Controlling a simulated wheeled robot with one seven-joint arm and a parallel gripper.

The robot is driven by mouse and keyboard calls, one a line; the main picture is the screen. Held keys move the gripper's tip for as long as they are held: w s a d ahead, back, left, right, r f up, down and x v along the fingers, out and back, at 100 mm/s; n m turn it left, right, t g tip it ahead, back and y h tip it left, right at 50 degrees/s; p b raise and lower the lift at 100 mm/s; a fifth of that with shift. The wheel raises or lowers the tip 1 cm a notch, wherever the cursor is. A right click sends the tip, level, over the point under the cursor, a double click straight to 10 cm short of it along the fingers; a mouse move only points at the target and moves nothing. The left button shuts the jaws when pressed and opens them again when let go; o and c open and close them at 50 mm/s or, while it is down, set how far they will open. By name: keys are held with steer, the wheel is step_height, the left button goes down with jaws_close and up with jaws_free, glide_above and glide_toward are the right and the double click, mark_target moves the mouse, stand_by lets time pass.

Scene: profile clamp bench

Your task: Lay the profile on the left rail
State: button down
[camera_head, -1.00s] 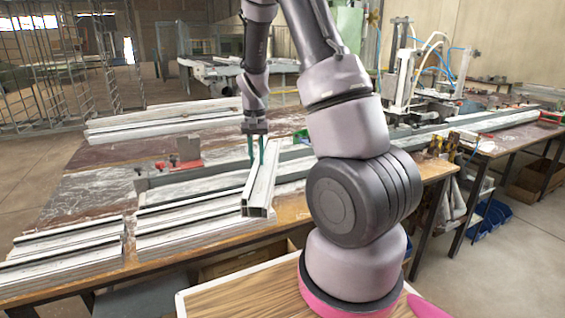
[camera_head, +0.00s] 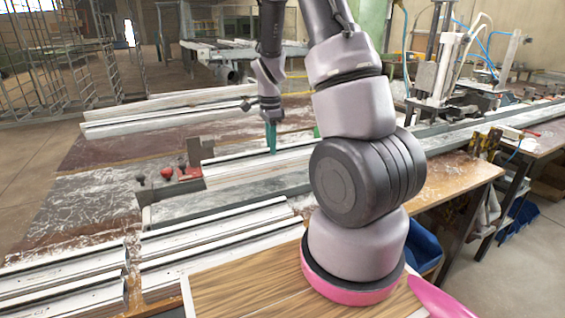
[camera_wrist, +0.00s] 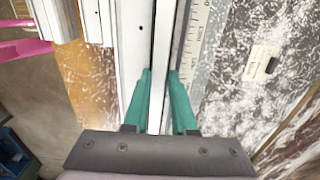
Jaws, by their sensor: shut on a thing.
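The long white profile (camera_head: 257,168) is held lengthwise by my gripper (camera_head: 271,150), roughly parallel to the grey rail (camera_head: 235,199). It appears just behind and above the rail in the head view; I cannot tell whether it touches it. My arm hides the profile's right end. In the wrist view, the teal fingers of my gripper (camera_wrist: 164,95) are shut on a white strip of the profile (camera_wrist: 162,50), with a dark slot along it. A ruler scale (camera_wrist: 193,45) runs beside it.
A clamp with red parts (camera_head: 182,172) stands by the profile's left end. Other white profiles lie in front (camera_head: 215,235), at the front left (camera_head: 65,280) and at the back (camera_head: 170,112). A machine with blue hoses (camera_head: 445,75) stands at the right.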

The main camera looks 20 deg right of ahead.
mark_target(271, 160)
steer(key=shift+f, duration=2.95)
steer(key=c, duration=0.7)
jaws_free()
steer(key=shift+s+f, duration=0.1)
